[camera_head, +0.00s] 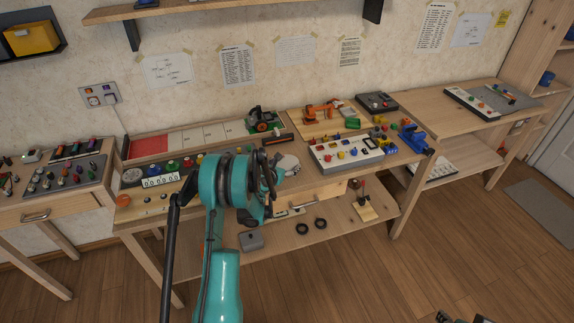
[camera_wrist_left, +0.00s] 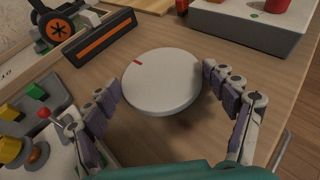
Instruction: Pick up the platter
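The platter (camera_wrist_left: 162,84) is a white round disc with a small red mark near its rim. It lies flat on the wooden workbench in the left wrist view. In the head view, a pale part of it (camera_head: 289,163) shows just right of my left gripper (camera_head: 273,172). In the left wrist view my left gripper (camera_wrist_left: 160,76) is open, with one finger on each side of the platter's near half. Whether the right finger touches the rim cannot be told. At the head view's bottom edge, a small dark part, apparently my right gripper (camera_head: 460,318), shows partly.
A black and orange bar (camera_wrist_left: 103,46) lies left of the platter. A grey box with a red knob (camera_wrist_left: 250,24) stands at the back right. A joystick panel (camera_wrist_left: 45,125) is near left. The bench edge runs along the right.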

